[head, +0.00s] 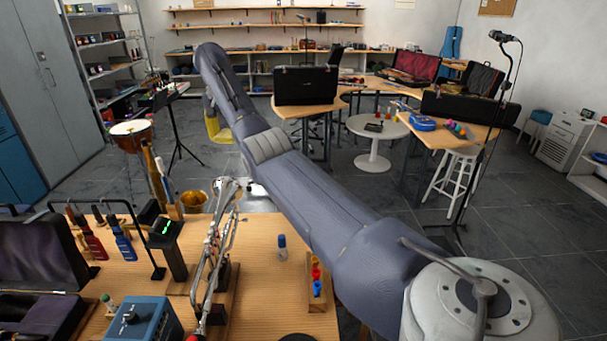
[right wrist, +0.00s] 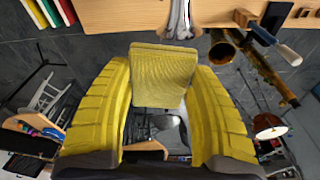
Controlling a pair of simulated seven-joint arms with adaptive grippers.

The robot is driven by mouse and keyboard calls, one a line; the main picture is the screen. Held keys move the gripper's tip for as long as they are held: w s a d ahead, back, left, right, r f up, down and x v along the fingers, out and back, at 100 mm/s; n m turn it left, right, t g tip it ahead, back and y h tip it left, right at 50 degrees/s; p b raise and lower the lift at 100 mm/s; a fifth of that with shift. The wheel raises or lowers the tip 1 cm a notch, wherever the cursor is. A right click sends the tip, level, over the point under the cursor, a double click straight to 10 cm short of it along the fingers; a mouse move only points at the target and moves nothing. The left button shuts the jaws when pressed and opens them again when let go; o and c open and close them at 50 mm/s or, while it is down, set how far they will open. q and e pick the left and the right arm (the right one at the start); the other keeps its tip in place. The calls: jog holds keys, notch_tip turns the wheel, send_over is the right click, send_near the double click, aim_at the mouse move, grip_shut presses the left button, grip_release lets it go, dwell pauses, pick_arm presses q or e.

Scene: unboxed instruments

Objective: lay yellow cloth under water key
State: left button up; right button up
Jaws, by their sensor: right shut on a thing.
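My right gripper (right wrist: 162,82) is shut on the yellow cloth (right wrist: 165,62), which shows as a folded, textured square between the yellow fingers in the right wrist view. In the head view my right arm reaches across to the far left; the yellow at its end (head: 217,128) is beyond the bench's far edge, and I cannot separate cloth from fingers there. A silver brass instrument (head: 212,248) lies on a wooden stand on the bench; its end also shows near the bench edge in the right wrist view (right wrist: 180,20). The water key is too small to make out. My left gripper is not in view.
The wooden bench (head: 262,222) holds a black device with green lights (head: 165,235), a small blue-capped bottle (head: 282,247), a rack of coloured pieces (head: 316,275) and a blue box (head: 143,325). A drum (head: 131,130) stands behind it. Bare bench shows right of the instrument.

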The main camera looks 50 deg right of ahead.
jog(key=s+d+f+m, duration=0.2)
jog(key=s+d+f, duration=0.3)
jog(key=d+f, duration=0.65)
jog(key=s+d+f+n, duration=0.2)
jog(key=s+d+f, duration=0.1)
jog(key=s+f, duration=0.3)
jog(key=s+d+f+n, duration=0.2)
jog(key=s+f, duration=0.3)
jog(key=f, duration=0.6)
jog(key=shift+s+d+f+n, duration=0.3)
jog(key=shift+s+d, duration=0.05)
jog(key=shift+d, duration=0.3)
jog(key=shift+f, duration=4.8)
jog(key=shift+f, duration=0.35)
jog(key=shift+a+f, duration=0.1)
jog(key=shift+f, duration=0.15)
